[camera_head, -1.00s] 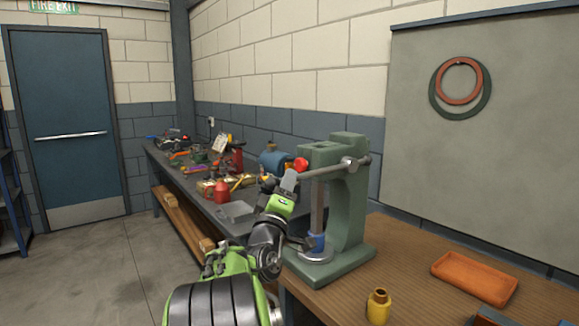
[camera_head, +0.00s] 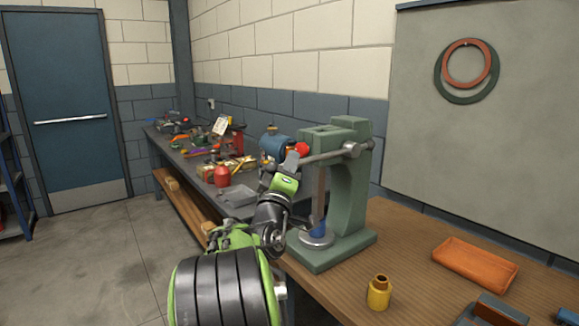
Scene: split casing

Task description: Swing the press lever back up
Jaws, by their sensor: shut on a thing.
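The green press (camera_head: 350,200) stands on the wooden bench. Its grey lever (camera_head: 326,156) runs from the pivot on the press's right side leftward to a red knob (camera_head: 302,149), sloping slightly down to the left. My gripper (camera_head: 291,161) is at the lever's left end by the knob, shut on the lever; its fingers are small and partly hidden. Below the press head, the upright ram (camera_head: 321,190) reaches down towards a blue part (camera_head: 318,227) over a round silver plate (camera_head: 317,240). My arm partly covers this area, so I cannot tell whether ram and blue part touch.
A yellow bottle-shaped part (camera_head: 379,293) and an orange tray (camera_head: 475,266) are on the wooden bench (camera_head: 415,240). A grey-blue item (camera_head: 495,312) shows at the lower right edge. The dark bench (camera_head: 210,190) behind holds a red canister (camera_head: 222,176) and clutter. Floor at left is clear.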

